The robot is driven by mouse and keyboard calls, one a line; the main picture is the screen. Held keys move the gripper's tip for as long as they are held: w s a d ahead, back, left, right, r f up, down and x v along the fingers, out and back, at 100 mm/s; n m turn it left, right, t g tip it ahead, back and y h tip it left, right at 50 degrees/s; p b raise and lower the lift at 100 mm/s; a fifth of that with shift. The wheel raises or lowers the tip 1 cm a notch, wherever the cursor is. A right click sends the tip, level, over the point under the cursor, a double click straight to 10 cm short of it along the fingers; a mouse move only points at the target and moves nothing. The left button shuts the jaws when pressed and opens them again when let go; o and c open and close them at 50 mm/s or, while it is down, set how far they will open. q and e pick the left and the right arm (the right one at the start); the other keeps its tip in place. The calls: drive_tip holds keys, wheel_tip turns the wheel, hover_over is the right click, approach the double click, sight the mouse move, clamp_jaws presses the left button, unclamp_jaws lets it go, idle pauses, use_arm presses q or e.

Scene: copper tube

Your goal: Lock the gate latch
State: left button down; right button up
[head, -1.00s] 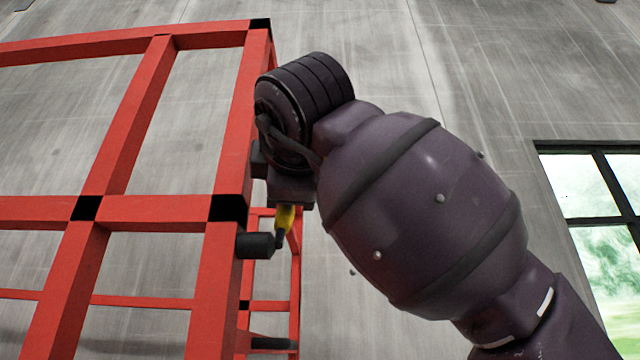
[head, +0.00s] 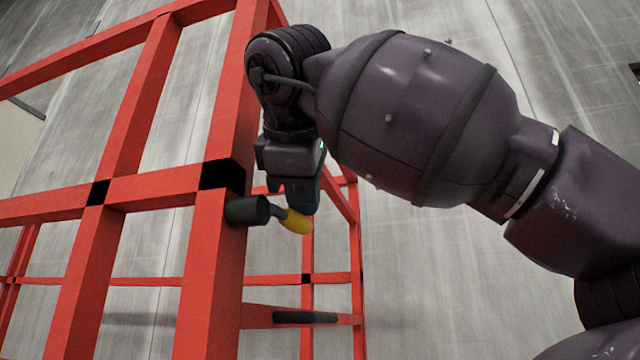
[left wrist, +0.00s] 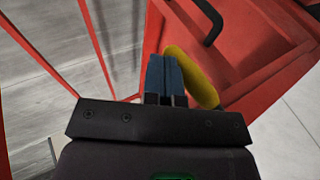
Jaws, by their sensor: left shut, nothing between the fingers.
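The gate latch shows in the head view as a dark cylinder (head: 247,210) on a red post, with a short grey rod ending in a yellow handle (head: 296,221). The handle points right and slightly down from the cylinder. My left gripper (head: 304,206) hangs at the handle, pointing down, its fingertips partly hidden behind it. In the left wrist view the blue-grey fingers of my left gripper (left wrist: 165,80) are together and empty. The yellow handle (left wrist: 193,77) lies just right of them, very close; I cannot tell if they touch. My right gripper is not in view.
The red gate frame (head: 210,275) fills the left of the head view. A dark bar (head: 305,317) sits on a lower red rail. A bent black handle (left wrist: 208,20) shows at the top of the left wrist view. A grey wall stands behind.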

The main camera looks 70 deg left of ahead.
use_arm(q)
drive_tip(key=shift+a+f, duration=0.15)
drive_tip(key=shift+f, duration=0.3)
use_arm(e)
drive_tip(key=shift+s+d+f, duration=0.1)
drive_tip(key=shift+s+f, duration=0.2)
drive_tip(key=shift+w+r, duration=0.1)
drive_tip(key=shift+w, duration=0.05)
